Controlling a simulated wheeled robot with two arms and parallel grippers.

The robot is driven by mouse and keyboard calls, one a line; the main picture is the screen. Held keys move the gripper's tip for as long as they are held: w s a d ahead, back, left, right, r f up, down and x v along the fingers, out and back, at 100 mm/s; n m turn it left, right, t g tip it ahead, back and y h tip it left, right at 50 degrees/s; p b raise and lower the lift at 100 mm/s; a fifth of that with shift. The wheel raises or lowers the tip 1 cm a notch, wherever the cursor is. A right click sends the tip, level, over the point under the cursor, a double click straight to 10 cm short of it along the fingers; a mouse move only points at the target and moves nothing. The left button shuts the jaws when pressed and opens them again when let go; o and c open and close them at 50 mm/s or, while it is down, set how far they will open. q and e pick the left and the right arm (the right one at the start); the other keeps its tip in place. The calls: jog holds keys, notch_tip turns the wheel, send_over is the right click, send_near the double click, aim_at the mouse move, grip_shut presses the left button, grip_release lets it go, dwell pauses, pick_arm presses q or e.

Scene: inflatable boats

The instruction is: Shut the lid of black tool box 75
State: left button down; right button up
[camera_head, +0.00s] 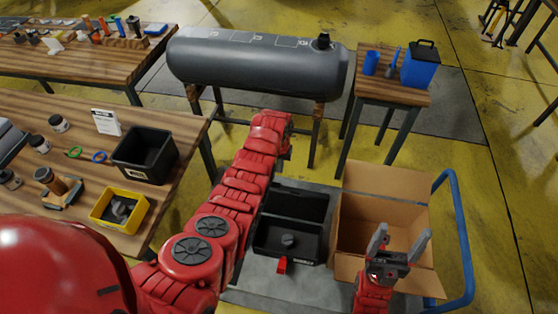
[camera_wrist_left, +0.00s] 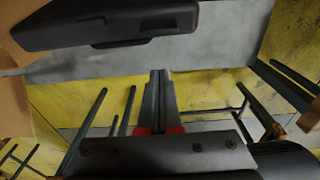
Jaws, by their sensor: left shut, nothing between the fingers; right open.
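The black tool box (camera_head: 288,240) sits on the grey floor mat with its lid (camera_head: 298,204) standing open at the back. A grey round item (camera_head: 288,240) lies inside, and a red latch shows at the front. My left arm reaches past the box's left side; its gripper is hidden in the head view. In the left wrist view my left gripper (camera_wrist_left: 160,75) is shut and empty, with a black edge, likely the lid (camera_wrist_left: 110,25), above it; contact cannot be told. My right gripper (camera_head: 402,243) is open and empty in front of the cardboard box.
An open cardboard box (camera_head: 365,235) stands right of the tool box, beside a blue cart handle (camera_head: 462,230). A grey tank (camera_head: 255,65) stands behind. A wooden table (camera_head: 85,195) at left holds a black bin (camera_head: 145,155) and a yellow bin (camera_head: 120,208).

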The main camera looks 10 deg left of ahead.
pick_arm(q)
jog(key=shift+s+f+p, duration=0.25)
jog(key=shift+s+p, duration=0.65)
jog(key=shift+s, duration=0.05)
jog(key=shift+s+f+p, duration=0.2)
jog(key=shift+s+p, duration=0.65)
jog(key=shift+s, duration=0.1)
